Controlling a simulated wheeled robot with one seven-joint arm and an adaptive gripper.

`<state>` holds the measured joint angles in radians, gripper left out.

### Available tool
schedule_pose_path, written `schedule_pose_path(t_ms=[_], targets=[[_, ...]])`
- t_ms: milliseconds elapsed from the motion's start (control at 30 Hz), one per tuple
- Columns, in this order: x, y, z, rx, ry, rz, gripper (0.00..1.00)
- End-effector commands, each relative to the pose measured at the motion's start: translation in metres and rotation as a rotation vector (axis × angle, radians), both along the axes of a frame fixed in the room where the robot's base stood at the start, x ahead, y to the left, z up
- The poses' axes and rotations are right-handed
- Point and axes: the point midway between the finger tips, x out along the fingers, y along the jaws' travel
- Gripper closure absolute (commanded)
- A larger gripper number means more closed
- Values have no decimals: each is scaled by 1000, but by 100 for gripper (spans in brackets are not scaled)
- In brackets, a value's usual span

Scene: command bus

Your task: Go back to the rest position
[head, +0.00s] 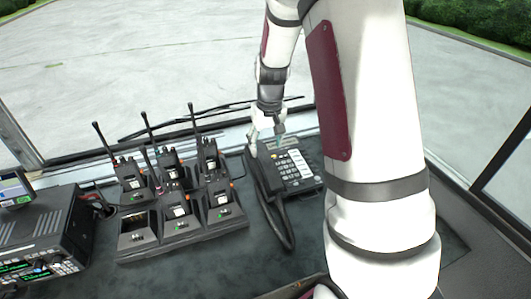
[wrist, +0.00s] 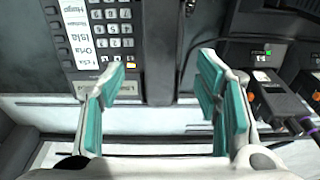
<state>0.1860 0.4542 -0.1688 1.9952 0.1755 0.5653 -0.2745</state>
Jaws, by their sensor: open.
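My gripper (head: 266,142) is at the far end of the desk phone (head: 303,168), just above it. In the wrist view my gripper (wrist: 163,80) is open, its teal-padded fingers spread wide with nothing held between them. The phone's dark handset (wrist: 158,50) runs through the gap between the fingers and touches neither pad that I can see. The handset (head: 267,175) lies along the left side of the keypad, with its cord (head: 287,235) looping toward the front. The keypad (wrist: 112,30) shows behind the left finger. Whether the handset sits fully in its cradle is unclear.
A multi-slot charger (head: 190,232) with several handheld radios stands left of the phone, antennas upright. It shows in the wrist view (wrist: 270,98) close to the right finger. A radio console (head: 45,235) is at the far left. The windshield lies behind.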

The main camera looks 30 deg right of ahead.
Motion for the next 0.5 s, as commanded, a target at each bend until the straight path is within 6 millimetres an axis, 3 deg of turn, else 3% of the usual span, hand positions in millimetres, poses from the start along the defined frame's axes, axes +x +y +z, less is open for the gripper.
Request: schedule_pose_path(t_ms=[200, 500], targets=[[-5, 1, 41, -1, -4, 1, 42], [-9, 2, 63, -1, 0, 1, 42]])
